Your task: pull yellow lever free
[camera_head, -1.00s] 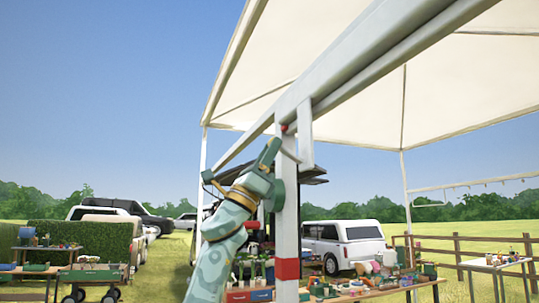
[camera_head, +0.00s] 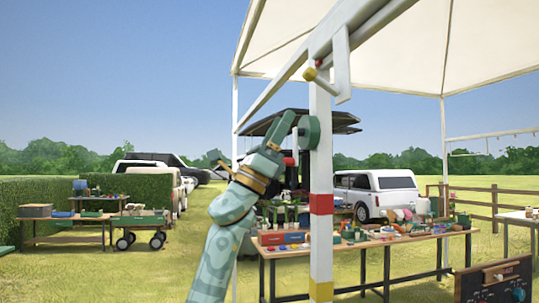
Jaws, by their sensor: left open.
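A yellow-knobbed lever (camera_head: 309,74) sits near the top of the white canopy post (camera_head: 320,165), just under the roof beam. Its pale bar slants down to the right across the post. My left gripper (camera_head: 256,144) is open, to the left of the post and below the lever, apart from it. Its jaws appear empty. A green disc (camera_head: 309,131) shows at the post beside the upper finger; I cannot tell whether they touch. My right gripper is not in view.
A red band (camera_head: 320,203) and a yellow band (camera_head: 320,291) mark the post. A long table (camera_head: 375,245) with many small items stands behind it. A dark board (camera_head: 493,284) is at the lower right. A green cart (camera_head: 138,220) and open grass lie left.

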